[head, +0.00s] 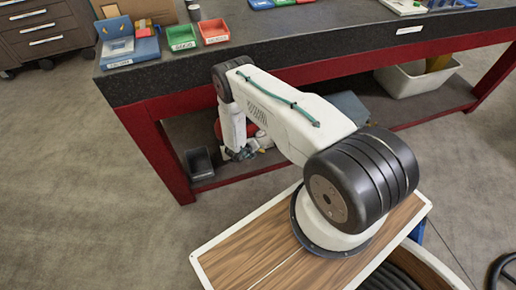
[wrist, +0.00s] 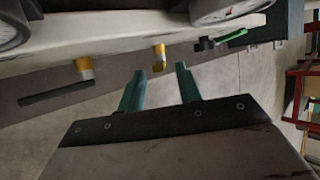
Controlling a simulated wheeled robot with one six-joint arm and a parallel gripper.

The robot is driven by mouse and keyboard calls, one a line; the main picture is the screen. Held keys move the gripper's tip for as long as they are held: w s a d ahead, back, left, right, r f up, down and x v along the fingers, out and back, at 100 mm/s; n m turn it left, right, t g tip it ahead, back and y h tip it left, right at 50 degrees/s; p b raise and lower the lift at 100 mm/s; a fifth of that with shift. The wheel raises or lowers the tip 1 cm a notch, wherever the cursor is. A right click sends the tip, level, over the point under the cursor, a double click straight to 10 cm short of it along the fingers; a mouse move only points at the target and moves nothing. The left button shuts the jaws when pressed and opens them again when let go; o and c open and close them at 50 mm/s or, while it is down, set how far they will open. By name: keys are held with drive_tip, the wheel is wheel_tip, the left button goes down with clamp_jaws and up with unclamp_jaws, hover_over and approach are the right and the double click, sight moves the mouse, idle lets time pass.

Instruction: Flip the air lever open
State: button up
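In the wrist view, my gripper (wrist: 160,72) is open, with its two teal fingers apart and nothing held between them. A small valve with a green lever (wrist: 236,35) is at the upper right, beyond and to the right of the fingertips. Its black body (wrist: 205,44) sits below the edge of a pale panel, and the green lever points right, tilted slightly upward. The fingers are apart from it. In the head view, my gripper (head: 240,154) is small and low before the bench's front; the lever cannot be made out there.
Two gauges (wrist: 222,8) sit on the pale panel in the wrist view. Yellow fittings (wrist: 84,68) hang below it, one (wrist: 159,55) just beyond my fingertips. In the head view, a dark-topped bench (head: 270,32) with red legs carries green (head: 182,37) and red bins (head: 214,31).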

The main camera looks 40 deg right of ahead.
drive_tip(key=x, duration=0.5)
drive_tip(key=shift+w+d+f, duration=0.1)
drive_tip(key=shift+d+f, duration=0.05)
drive_tip(key=shift+f, duration=0.1)
clamp_jaws()
